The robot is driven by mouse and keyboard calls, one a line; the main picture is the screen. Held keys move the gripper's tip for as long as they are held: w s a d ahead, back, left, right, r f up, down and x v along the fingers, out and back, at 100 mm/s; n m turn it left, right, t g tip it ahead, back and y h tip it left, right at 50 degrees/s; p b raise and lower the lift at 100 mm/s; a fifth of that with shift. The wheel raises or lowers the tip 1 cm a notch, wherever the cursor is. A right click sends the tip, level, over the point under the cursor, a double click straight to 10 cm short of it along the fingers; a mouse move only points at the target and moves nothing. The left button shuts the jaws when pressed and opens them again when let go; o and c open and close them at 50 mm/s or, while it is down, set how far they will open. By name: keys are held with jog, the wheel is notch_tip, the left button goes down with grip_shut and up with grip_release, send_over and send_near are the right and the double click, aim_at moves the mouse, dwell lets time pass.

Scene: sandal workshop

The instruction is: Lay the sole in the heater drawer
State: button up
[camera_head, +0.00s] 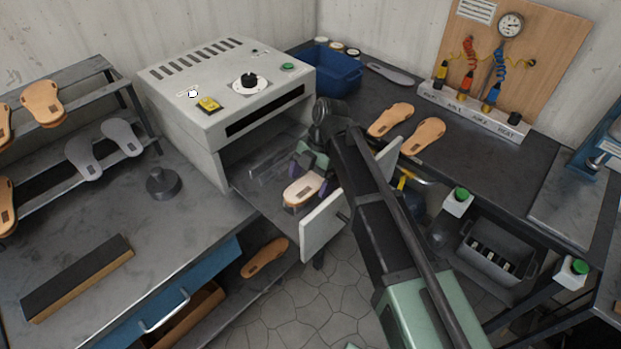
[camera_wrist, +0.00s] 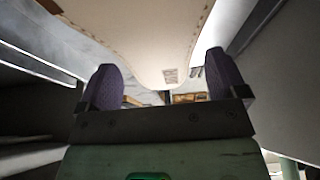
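The heater is a pale grey box (camera_head: 205,120) with its drawer pulled out. The drawer's light front panel (camera_head: 324,222) faces front right. A tan sole (camera_head: 302,190) is at my gripper (camera_head: 307,180), over the open drawer; its dark-stamped end points to the front. Contact between sole and drawer floor cannot be told.
Two tan soles (camera_head: 391,119) lie on the back bench right of the heater, near a blue bin (camera_head: 327,69). A rack (camera_head: 75,165) with tan and grey soles stands left. The heater top overhangs the drawer, and the front panel borders it closely.

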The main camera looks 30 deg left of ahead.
jog(key=shift+o, duration=0.3)
jog(key=p+v, duration=1)
jog(key=shift+r, duration=0.4)
jog(key=shift+w+r, duration=0.1)
